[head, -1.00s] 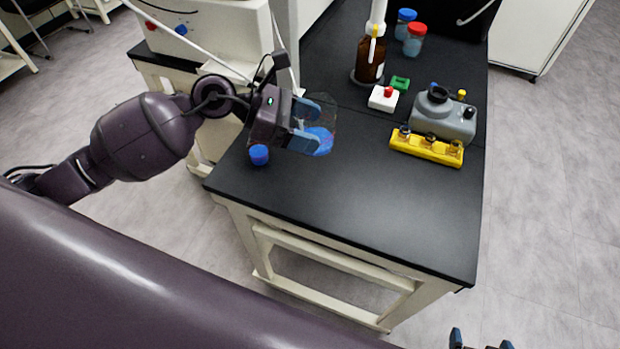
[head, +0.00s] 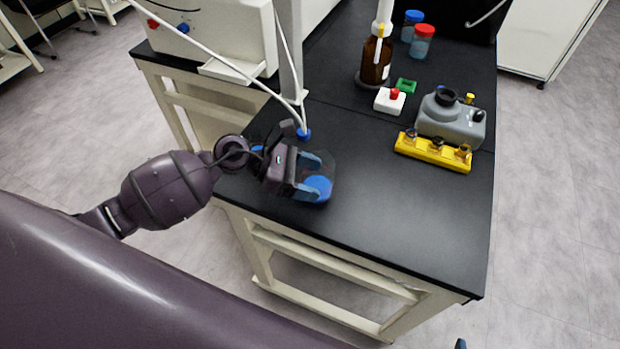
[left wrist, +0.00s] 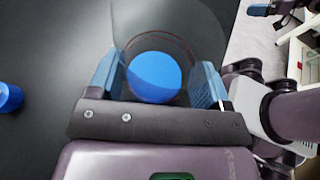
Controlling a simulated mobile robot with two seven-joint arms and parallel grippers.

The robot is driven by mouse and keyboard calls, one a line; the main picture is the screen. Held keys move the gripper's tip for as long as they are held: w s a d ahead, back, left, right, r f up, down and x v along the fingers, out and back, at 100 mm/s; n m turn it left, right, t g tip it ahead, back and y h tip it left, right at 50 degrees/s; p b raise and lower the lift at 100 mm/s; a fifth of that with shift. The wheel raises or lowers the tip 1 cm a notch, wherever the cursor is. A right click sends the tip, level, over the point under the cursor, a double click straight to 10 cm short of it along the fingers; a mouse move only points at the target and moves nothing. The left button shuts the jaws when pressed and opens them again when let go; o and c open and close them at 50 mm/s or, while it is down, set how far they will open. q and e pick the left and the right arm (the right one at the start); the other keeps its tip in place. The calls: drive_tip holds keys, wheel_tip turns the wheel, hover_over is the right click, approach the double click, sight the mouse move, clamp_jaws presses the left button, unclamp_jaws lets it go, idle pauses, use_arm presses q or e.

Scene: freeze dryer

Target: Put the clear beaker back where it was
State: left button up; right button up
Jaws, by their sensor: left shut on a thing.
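The clear beaker (head: 326,166) has blue contents, which also show as a blue disc in the left wrist view (left wrist: 155,78). My left gripper (head: 309,178) is shut on the beaker, one blue finger on each side. The beaker is upright or nearly so, over the left front part of the black bench top (head: 400,225). I cannot tell whether its base touches the bench. My right gripper (left wrist: 270,13) shows at the top right of the left wrist view, its blue fingertips apart. Only a tip of it shows at the bottom of the head view.
A blue cap (left wrist: 8,97) is on the bench left of the beaker in the wrist view. A yellow rack (head: 432,152) with small vials, a grey container (head: 452,120), a white red-button box (head: 389,101) and a brown bottle (head: 376,60) stand farther back. The front right bench is clear.

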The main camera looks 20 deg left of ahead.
use_arm(q)
drive_tip(key=shift+f, duration=0.4)
drive_tip(key=shift+f, duration=0.2)
drive_tip(key=o, duration=1)
drive_tip(key=shift+r, duration=0.1)
drive_tip(key=shift+r, duration=0.2)
drive_tip(key=v, duration=1.2)
drive_tip(key=shift+f, duration=0.1)
